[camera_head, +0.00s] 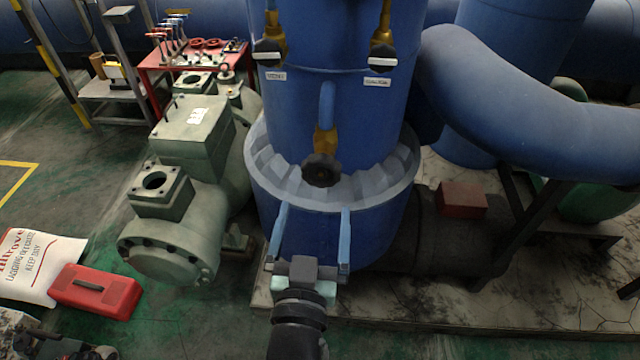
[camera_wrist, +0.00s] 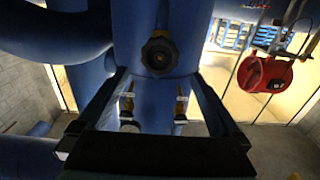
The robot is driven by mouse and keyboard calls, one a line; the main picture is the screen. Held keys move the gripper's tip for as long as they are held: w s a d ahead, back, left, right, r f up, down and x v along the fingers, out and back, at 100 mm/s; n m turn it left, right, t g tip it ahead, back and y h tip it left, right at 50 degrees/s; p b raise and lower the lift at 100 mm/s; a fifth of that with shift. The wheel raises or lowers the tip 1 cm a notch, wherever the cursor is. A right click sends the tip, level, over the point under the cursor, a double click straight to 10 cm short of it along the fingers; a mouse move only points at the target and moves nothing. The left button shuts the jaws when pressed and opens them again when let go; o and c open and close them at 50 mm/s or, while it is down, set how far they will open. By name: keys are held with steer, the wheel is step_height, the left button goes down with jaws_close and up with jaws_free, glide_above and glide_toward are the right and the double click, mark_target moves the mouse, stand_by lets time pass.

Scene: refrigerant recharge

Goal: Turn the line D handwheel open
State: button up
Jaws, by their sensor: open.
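A dark round handwheel (camera_head: 322,170) sits on a brass valve at the front of the large blue vertical vessel (camera_head: 350,115), just above its grey flared collar. I cannot read a line D mark on it. In the wrist view the handwheel (camera_wrist: 159,54) faces the camera, near the gap between the fingertips. My gripper (camera_head: 314,211) is open and empty, its two blue fingers wide apart, below the handwheel in the head view. Its fingers also frame the wrist view (camera_wrist: 158,73). The handwheel is not between the pads as far as I can see.
Two brass valves with dark handles, left (camera_head: 269,52) and right (camera_head: 383,56), hang above the handwheel over small white labels. A green compressor (camera_head: 185,150) stands left, and a thick blue pipe (camera_head: 530,110) curves at right. A red toolbox (camera_head: 95,291) lies on the floor.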

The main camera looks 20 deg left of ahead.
mark_target(320, 177)
steer(key=x, duration=0.7)
steer(key=shift+w+a+p, duration=0.1)
steer(key=shift+w+p, duration=0.1)
steer(key=shift+p, duration=0.2)
steer(key=shift+f, duration=0.1)
steer(key=shift+c, duration=0.7)
steer(key=c, duration=1.1)
steer(key=n+p, duration=0.2)
steer(key=shift+n, duration=0.4)
steer(key=shift+n+p, duration=0.35)
steer(key=shift+n, duration=0.65)
